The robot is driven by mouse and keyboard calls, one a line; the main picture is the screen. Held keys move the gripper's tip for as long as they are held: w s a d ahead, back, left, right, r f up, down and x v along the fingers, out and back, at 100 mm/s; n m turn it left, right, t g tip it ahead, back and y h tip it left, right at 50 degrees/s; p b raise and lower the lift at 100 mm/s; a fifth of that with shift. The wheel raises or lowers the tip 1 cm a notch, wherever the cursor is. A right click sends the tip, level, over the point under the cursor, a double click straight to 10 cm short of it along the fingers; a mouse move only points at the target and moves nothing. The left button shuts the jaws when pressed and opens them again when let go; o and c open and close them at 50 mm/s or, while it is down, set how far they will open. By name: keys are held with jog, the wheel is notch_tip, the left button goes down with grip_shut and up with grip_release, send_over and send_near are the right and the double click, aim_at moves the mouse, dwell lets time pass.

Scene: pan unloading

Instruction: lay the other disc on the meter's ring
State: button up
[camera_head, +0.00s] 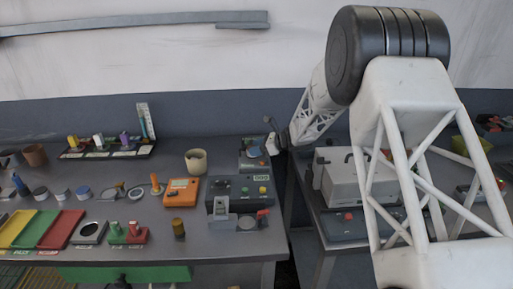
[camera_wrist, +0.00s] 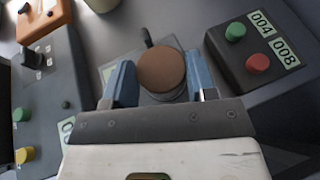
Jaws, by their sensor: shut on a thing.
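In the wrist view, a brown disc (camera_wrist: 162,69) sits between the blue fingers of my gripper (camera_wrist: 162,82), which is shut on it. Its flat round face is turned to the camera. A grey round part (camera_wrist: 165,97) shows just under the disc's near edge; the disc covers most of it. I cannot tell whether it is the meter's ring, or whether the disc touches it. In the head view my gripper (camera_head: 272,138) is small, at the right rear of the left table, and the disc cannot be made out there.
A dark box with green and red buttons (camera_wrist: 252,48) is close on the right in the wrist view. A grey console (camera_wrist: 42,105) is on the left, below an orange device (camera_wrist: 40,18). In the head view, coloured trays (camera_head: 60,229) and several small parts fill the left table.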

jog(key=shift+f, duration=0.3)
jog(key=o, duration=1.1)
jog(key=shift+c, duration=0.2)
jog(key=shift+d, duration=0.15)
jog(key=v, duration=0.7)
jog(key=shift+d, duration=0.25)
jog(key=shift+s+r, duration=0.1)
jog(key=shift+r, duration=0.1)
